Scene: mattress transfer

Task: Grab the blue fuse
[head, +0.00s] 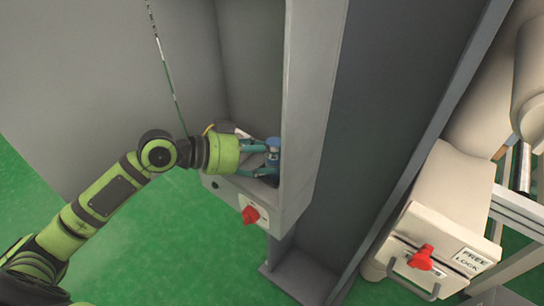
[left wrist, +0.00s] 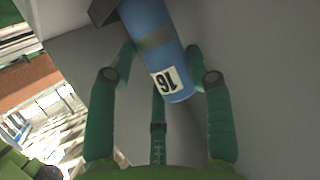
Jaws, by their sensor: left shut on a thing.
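The blue fuse (head: 272,153) is at the grey box in the head view, partly covered by my gripper's fingers. In the left wrist view the blue fuse (left wrist: 158,50) is a blue cylinder with a grey band and a white label reading 16, its end toward the camera. My left gripper (head: 264,158) reaches in from the left, with its green fingers (left wrist: 165,75) around the fuse, shut on it. Whether the fuse still touches its seat is hidden. My right gripper is in neither view.
The grey box (head: 228,190) carries a red rotary switch (head: 251,215) on its front. A tall grey panel (head: 311,90) stands close to the right of the gripper. A cream machine with a red knob (head: 421,258) and a FREE LOCK label is at the lower right. The green floor (head: 150,250) is clear.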

